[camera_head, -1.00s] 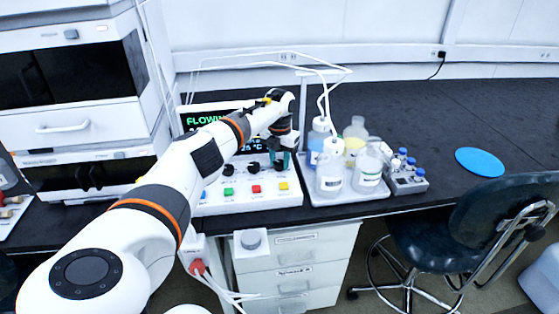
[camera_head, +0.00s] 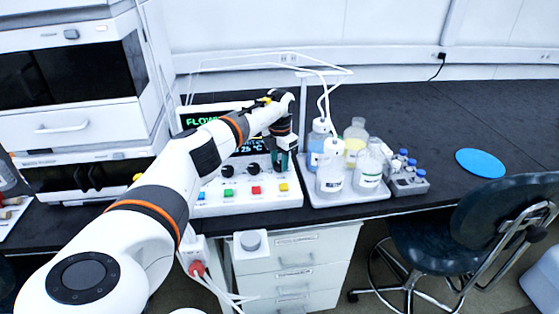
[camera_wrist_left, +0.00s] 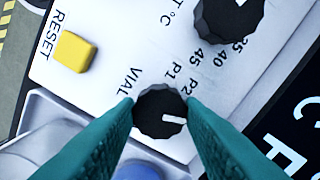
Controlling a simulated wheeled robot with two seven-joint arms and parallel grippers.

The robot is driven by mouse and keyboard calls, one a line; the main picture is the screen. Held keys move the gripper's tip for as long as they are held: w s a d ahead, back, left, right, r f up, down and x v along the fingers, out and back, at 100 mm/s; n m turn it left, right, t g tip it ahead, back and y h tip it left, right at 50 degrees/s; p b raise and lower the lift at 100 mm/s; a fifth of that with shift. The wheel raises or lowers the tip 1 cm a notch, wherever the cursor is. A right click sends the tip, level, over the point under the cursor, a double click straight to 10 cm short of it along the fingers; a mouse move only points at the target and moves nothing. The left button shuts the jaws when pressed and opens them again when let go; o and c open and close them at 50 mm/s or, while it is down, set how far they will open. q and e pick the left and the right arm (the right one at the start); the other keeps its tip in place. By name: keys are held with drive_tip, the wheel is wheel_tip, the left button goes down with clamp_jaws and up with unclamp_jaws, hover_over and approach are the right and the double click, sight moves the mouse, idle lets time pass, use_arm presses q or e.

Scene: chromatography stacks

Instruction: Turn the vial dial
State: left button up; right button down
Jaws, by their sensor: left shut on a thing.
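The vial dial (camera_wrist_left: 158,111) is a black ridged knob with a white pointer line, seen in the left wrist view beside the printed word VIAL and the marks P1 and P2. My left gripper (camera_wrist_left: 160,118) has its teal fingers on both sides of this dial and is shut on it. The pointer line points right in that view, past the P2 mark. In the head view my left gripper (camera_head: 280,165) reaches down to the right end of the white control panel (camera_head: 240,205) and hides the dial. My right gripper is not in view.
A yellow RESET button (camera_wrist_left: 74,52) and another black dial (camera_wrist_left: 228,20) lie near the vial dial. A white tray (camera_head: 345,197) with several bottles stands just right of the panel. The right part of the black bench is mostly clear, with a blue disc (camera_head: 480,162).

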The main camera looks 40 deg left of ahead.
sight(279, 164)
use_arm(q)
drive_tip(key=shift+r, duration=0.1)
drive_tip(key=o, duration=1)
wheel_tip(279, 164, up, 12)
drive_tip(key=shift+f, duration=0.1)
